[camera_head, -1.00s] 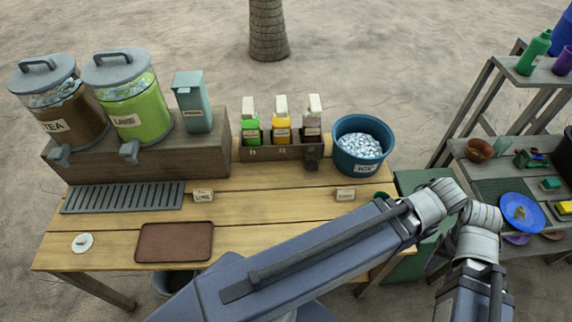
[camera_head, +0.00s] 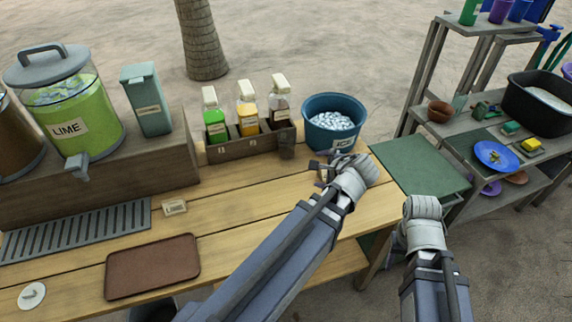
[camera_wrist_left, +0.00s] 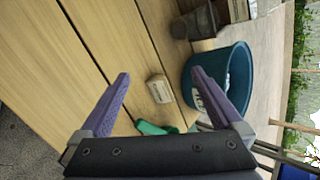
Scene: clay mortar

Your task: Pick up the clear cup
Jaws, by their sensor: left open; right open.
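The blue ice bucket (camera_head: 333,123) and bottle rack (camera_head: 243,145) stand at the back. A brown tray (camera_head: 152,266), drip grate (camera_head: 80,228) and lime dispenser (camera_head: 75,110) are left. A green surface (camera_head: 420,168) and shelves with a blue plate (camera_head: 495,156) are right. The table's middle is clear.

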